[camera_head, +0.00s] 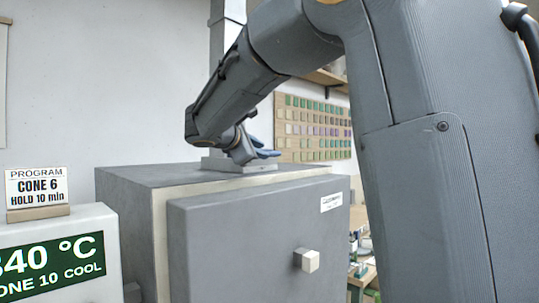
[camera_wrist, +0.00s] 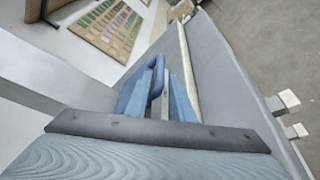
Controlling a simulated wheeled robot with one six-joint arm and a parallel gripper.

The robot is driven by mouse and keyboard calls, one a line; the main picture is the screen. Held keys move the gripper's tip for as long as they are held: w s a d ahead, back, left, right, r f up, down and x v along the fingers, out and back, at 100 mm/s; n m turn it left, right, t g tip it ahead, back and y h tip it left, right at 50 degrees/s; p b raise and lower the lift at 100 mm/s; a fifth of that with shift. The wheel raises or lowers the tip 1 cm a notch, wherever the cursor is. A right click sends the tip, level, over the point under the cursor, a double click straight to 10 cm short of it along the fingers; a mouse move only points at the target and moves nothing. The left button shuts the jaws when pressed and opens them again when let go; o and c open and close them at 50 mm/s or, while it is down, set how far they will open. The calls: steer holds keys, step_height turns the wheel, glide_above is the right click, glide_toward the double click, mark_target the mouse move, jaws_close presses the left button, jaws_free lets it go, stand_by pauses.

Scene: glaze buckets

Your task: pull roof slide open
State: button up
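The kiln (camera_head: 250,235) is a large grey box with a pale door frame; its top (camera_head: 165,176) lies under my gripper. A grey plate (camera_head: 222,164) sits on the top at the foot of a square flue (camera_head: 226,75). I take it to belong to the roof slide, but its pull is not clearly shown. My gripper (camera_head: 256,154) reaches down to this plate with blue fingers. In the wrist view my gripper (camera_wrist: 165,98) has a finger on each side of a thin grey strip (camera_wrist: 167,84). Whether the fingers press on the strip is not clear.
The kiln door has a pale square knob (camera_head: 307,260); two knobs (camera_wrist: 289,101) show in the wrist view. A white controller (camera_head: 55,260) stands at the left front with a sign (camera_head: 37,186) on it. A board of colour tiles (camera_head: 312,128) hangs behind.

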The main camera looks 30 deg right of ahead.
steer(key=p+x, duration=0.3)
steer(key=x, duration=0.4)
jaws_close()
